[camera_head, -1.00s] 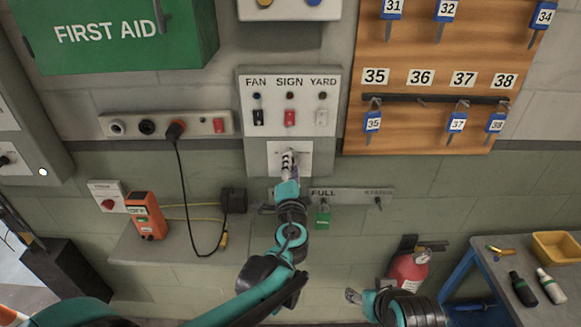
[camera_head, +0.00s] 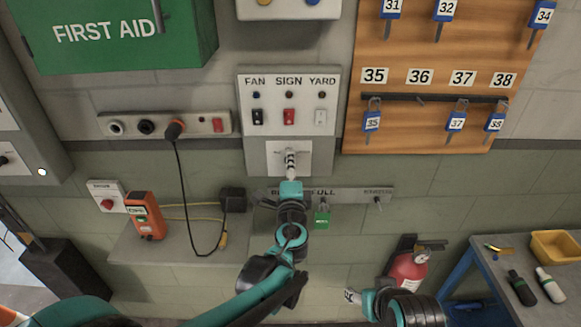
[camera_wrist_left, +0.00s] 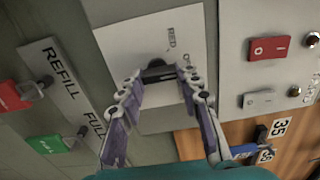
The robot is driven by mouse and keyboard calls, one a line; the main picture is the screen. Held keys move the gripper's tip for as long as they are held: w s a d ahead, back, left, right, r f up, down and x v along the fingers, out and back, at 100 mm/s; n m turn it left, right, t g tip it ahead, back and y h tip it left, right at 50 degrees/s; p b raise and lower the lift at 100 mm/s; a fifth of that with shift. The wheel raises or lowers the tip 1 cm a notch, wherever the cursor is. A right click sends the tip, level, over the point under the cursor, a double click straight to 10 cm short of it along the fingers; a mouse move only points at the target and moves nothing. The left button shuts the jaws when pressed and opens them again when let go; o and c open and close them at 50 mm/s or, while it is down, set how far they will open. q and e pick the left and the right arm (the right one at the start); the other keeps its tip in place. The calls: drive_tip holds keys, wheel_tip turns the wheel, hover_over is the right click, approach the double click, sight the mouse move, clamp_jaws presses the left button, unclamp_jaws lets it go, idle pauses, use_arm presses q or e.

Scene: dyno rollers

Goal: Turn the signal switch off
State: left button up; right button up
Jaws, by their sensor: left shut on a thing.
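The signal switch is a small dark knob (camera_wrist_left: 157,70) on a white plate (camera_head: 272,160) below the FAN, SIGN and YARD switches. In the left wrist view the plate reads RED, with a second label partly covered. My left gripper (camera_head: 290,155) is at the plate. In the left wrist view its two fingertips (camera_wrist_left: 160,80) sit on either side of the knob, shut on it. The knob itself is mostly hidden in the head view. My right gripper (camera_head: 352,296) hangs low near the fire extinguisher, small and apart from everything; its jaws are unclear.
Just above are the black FAN switch (camera_head: 257,117), red SIGN switch (camera_head: 289,117) and white YARD switch (camera_head: 321,117). A strip with a green tag (camera_head: 322,218) lies just below. A key board (camera_head: 420,130) is at right, a socket strip (camera_head: 197,124) at left.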

use_arm(q)
drive_tip(key=o, duration=1.2)
drive_tip(key=shift+c, duration=0.2)
drive_tip(key=s, duration=1.2)
